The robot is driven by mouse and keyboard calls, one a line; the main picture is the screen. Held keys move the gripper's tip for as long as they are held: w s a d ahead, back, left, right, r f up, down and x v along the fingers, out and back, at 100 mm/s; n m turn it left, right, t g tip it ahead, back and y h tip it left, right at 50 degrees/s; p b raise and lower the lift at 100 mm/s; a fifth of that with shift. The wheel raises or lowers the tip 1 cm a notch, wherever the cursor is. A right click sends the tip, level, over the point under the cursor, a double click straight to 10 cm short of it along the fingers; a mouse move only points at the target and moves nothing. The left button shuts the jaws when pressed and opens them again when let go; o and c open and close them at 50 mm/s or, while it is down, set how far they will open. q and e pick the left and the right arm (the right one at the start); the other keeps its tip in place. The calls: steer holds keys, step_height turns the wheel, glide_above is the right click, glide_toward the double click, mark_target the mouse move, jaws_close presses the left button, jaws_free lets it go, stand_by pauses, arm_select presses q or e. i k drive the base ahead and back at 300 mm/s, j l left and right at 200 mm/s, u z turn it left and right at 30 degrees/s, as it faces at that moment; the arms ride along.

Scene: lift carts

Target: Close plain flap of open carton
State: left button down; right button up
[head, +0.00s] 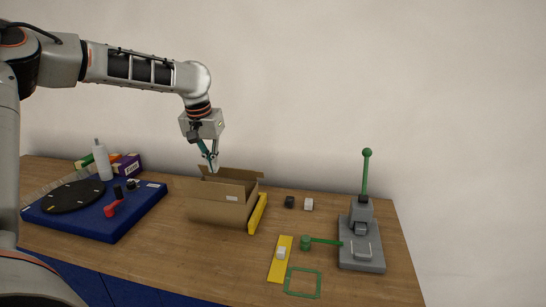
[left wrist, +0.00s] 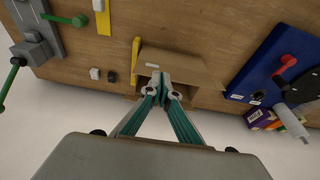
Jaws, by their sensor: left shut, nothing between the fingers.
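The open brown carton (head: 215,212) stands on the wooden table left of the middle. In the head view one flap sticks out at its left and another stands up at its back right; a small white label shows near its front top edge. My left gripper (head: 213,166) points down over the carton's back edge, its fingers shut and empty. In the left wrist view the shut fingertips (left wrist: 160,77) overlap the opening of the carton (left wrist: 175,60); a plain brown flap spreads to the right. I cannot tell whether the fingers touch the cardboard. My right gripper is not in view.
A yellow bar (head: 258,213) lies along the carton's right side. A blue board (head: 112,227) with a black disc and red handle is at the left, a white bottle (head: 102,162) behind it. A grey lever press (head: 361,237) stands at the right.

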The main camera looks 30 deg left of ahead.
mark_target(253, 175)
steer(key=i, duration=0.85)
